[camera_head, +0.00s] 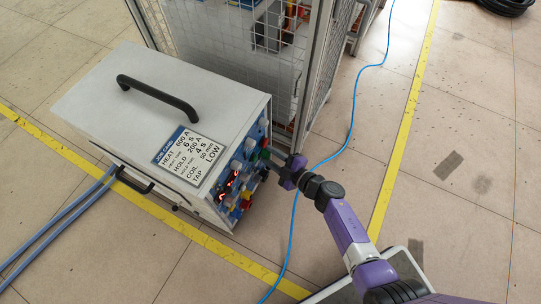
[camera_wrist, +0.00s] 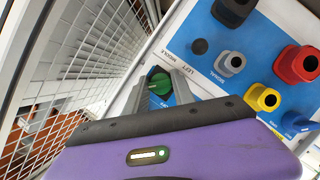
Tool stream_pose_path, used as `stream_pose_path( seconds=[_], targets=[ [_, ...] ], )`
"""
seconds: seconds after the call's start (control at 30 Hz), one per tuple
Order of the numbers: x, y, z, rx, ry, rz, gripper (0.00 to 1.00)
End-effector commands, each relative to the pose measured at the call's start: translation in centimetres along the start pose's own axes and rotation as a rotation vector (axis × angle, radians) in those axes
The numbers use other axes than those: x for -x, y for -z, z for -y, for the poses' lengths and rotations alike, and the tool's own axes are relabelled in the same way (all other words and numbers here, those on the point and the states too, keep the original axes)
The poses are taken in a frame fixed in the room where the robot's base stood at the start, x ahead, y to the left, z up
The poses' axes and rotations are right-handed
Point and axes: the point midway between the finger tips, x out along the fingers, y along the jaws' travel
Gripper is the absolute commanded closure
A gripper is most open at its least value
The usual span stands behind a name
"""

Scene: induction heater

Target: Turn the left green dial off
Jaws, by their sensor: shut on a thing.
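The left green dial (camera_wrist: 159,84) is on the blue front panel (camera_wrist: 195,42) of the heater, close to printed text that includes the word LEFT. It is round, with a pale pointer line lying roughly level in the wrist view. My gripper (camera_wrist: 160,92) has one finger on each side of the dial and is shut on it. In the head view my gripper (camera_head: 272,158) reaches the panel from the right, and the green dial (camera_head: 265,153) shows only as a small patch at the fingertips. The fingers and purple gripper body hide the panel below it.
The white heater box (camera_head: 140,87) has a black top handle and a settings label. Grey, red, yellow and blue knobs or connectors sit right of the dial in the wrist view. A mesh cage (camera_head: 305,75) stands close behind my gripper. A blue cable (camera_head: 349,135) crosses the open floor.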

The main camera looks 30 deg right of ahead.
Motion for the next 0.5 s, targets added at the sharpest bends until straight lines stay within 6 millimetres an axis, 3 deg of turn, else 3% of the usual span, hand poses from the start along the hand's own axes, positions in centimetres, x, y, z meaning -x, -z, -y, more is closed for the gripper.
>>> stream_pose_path(
  seconds=[0.5],
  targets=[
    [-0.14,-0.38,0.74,0.364,-0.152,-0.002,1.0]
  ],
)
